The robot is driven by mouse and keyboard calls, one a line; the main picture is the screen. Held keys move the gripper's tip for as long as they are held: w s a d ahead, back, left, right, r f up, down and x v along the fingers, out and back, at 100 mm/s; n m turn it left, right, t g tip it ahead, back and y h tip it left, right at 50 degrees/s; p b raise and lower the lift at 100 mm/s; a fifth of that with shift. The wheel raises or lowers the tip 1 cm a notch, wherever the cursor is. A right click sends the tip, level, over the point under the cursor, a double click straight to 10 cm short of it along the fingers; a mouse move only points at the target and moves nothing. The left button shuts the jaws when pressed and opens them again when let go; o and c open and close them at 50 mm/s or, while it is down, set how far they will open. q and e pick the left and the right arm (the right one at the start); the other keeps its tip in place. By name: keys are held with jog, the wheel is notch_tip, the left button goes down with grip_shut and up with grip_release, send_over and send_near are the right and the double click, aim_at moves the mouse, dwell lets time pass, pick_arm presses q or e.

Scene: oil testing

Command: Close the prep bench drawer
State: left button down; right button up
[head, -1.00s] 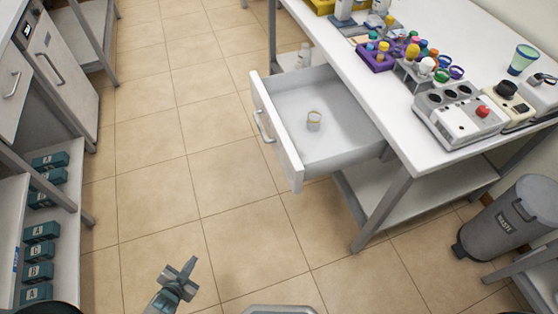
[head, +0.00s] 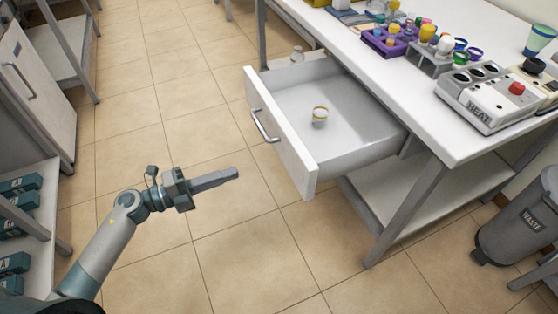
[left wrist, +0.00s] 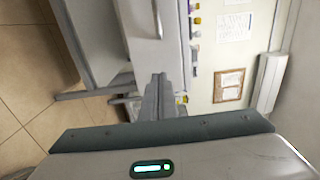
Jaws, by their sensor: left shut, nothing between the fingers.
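The prep bench drawer (head: 281,137) is pulled out from under the white prep bench (head: 420,120). Its front panel carries a grey bar handle (head: 263,126). A small round jar (head: 320,115) with a yellowish rim stands inside on the drawer floor. My left gripper (head: 236,173) is shut and empty, left of the drawer front and apart from it, pointing right. In the left wrist view the shut fingers (left wrist: 158,82) point toward a pale drawer front with a bar handle (left wrist: 157,20). My right gripper is not in view.
On the bench are a purple rack (head: 380,42) with coloured caps, a grey heater unit (head: 484,98) and a green cup (head: 540,38). A waste bin (head: 518,225) stands at the right. Shelves with teal boxes (head: 20,185) stand at the left. The tiled floor between is clear.

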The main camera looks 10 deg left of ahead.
aim_at(288, 154)
pick_arm(q)
jog(key=shift+w+d, duration=0.1)
